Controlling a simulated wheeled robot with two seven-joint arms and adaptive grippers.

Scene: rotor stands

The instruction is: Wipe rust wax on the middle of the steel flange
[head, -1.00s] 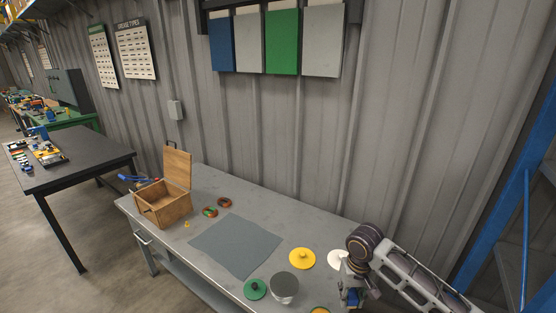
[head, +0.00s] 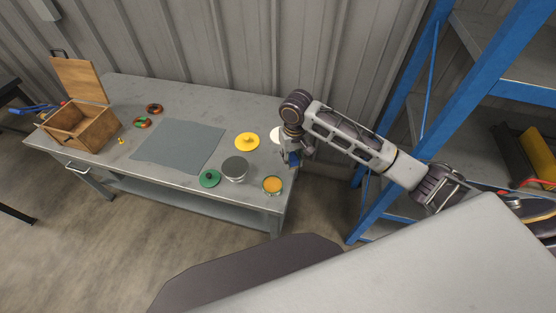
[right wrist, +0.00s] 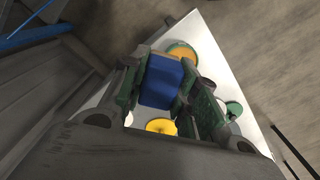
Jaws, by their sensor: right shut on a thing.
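My right gripper (head: 292,160) is shut on a blue block (head: 295,156) over the right end of the grey table. In the right wrist view, the blue block (right wrist: 160,82) sits between the dark green fingers. An open tin with an orange-yellow top (head: 272,184) stands near the front right corner. A round grey piece with a dark grey top (head: 235,167) stands left of it. I cannot tell for sure which round piece is the steel flange. A white disc (head: 276,134) is partly hidden behind the gripper. My left gripper is out of view.
A yellow knobbed disc (head: 247,142) and a green knobbed disc (head: 210,178) lie near the grey piece. A grey mat (head: 180,145) covers the table's middle. An open wooden box (head: 85,128) stands at the left. A blue-framed shelf (head: 395,115) rises at the right.

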